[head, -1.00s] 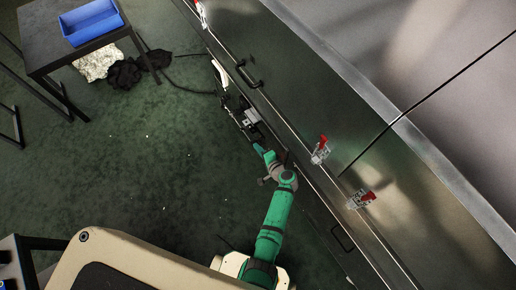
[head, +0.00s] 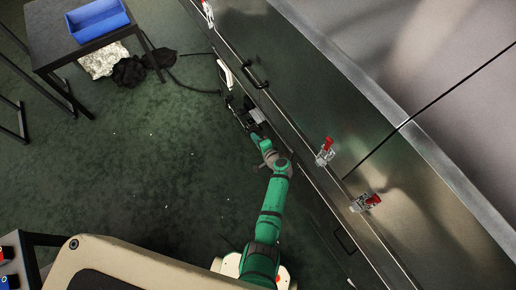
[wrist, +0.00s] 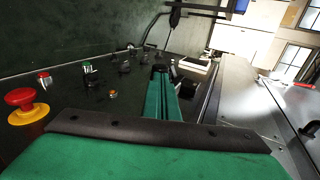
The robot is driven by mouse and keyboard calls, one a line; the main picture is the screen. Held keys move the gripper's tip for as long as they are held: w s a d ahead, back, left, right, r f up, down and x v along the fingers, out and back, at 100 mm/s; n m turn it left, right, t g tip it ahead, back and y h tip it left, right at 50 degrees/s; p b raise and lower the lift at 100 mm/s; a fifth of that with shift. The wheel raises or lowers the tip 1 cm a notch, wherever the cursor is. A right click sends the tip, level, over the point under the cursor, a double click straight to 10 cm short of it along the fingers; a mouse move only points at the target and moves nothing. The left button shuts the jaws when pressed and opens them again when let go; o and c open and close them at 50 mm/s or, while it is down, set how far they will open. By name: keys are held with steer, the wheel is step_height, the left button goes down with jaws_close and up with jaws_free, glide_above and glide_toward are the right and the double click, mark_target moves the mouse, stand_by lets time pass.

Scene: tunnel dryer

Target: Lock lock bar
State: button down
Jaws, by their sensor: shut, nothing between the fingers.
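My gripper (head: 243,113) is at the far end of my green arm, low beside the dark steel side of the dryer. It is small and dark in the head view; it looks shut and empty. A pale bar-like part (head: 224,75) lies just beyond it along the dryer's lower edge, apart from the gripper as far as I can see. I cannot tell for sure whether this is the lock bar. In the wrist view, a pale part (wrist: 196,65) shows beyond green and dark parts of my arm; the fingertips are not clear there.
Red-handled toggle clamps (head: 325,150) (head: 366,202) sit on the dryer side, with a black handle (head: 255,75) farther up. The wrist view shows a red emergency button (wrist: 25,103) at left. A table with a blue bin (head: 98,27) stands far left. Green floor between is open.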

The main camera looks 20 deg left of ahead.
steer(key=shift+s+a+r, duration=0.1)
steer(key=shift+a, duration=0.5)
steer(key=shift+d, duration=0.1)
steer(key=v, duration=1.4)
steer(key=shift+d, duration=0.45)
